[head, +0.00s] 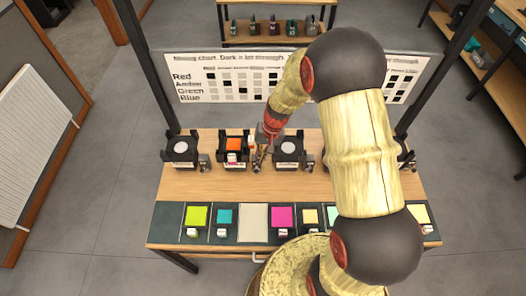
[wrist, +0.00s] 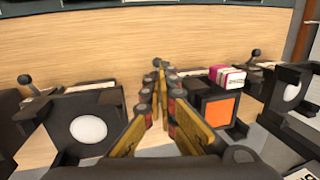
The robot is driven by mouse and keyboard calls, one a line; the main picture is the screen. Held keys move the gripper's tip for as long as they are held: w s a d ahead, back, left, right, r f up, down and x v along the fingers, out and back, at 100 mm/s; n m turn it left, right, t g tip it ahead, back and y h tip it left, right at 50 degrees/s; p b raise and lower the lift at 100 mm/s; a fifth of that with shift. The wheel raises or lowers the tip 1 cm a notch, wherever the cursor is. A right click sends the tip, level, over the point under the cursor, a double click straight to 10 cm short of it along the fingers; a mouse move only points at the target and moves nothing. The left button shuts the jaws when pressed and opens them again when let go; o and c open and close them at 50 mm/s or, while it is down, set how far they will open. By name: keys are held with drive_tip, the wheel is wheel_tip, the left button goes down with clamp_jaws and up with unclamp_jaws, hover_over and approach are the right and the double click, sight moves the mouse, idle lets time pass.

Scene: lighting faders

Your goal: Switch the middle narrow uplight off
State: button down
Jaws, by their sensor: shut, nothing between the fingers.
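A row of black uplights stands on the wooden table. The one in the middle of the row has a white lens (head: 289,147); it also shows in the wrist view (wrist: 88,129). To its left in the head view is an uplight with an orange face (head: 235,143), also in the wrist view (wrist: 219,110). A small lever (wrist: 157,62) stands between these two, at my fingertips. My gripper (head: 260,160) is shut and empty, low over the table there. Touching or apart, I cannot tell. Another lever (wrist: 25,79) stands beside the white-lens uplight. Labels are too small to read.
A far-left uplight (head: 181,147) and a right one (head: 405,155) also stand on the table; my arm hides part of the row. Coloured squares lie on the dark front strip (head: 168,215). A mixing chart (head: 190,92) stands behind. A pink-and-white block (wrist: 227,76) sits by the orange uplight.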

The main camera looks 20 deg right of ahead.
sight(257, 170)
drive_tip(key=shift+b+x, duration=0.45)
drive_tip(key=shift+x, duration=2.35)
drive_tip(key=shift+f+b, duration=0.1)
drive_tip(key=shift+b, duration=0.25)
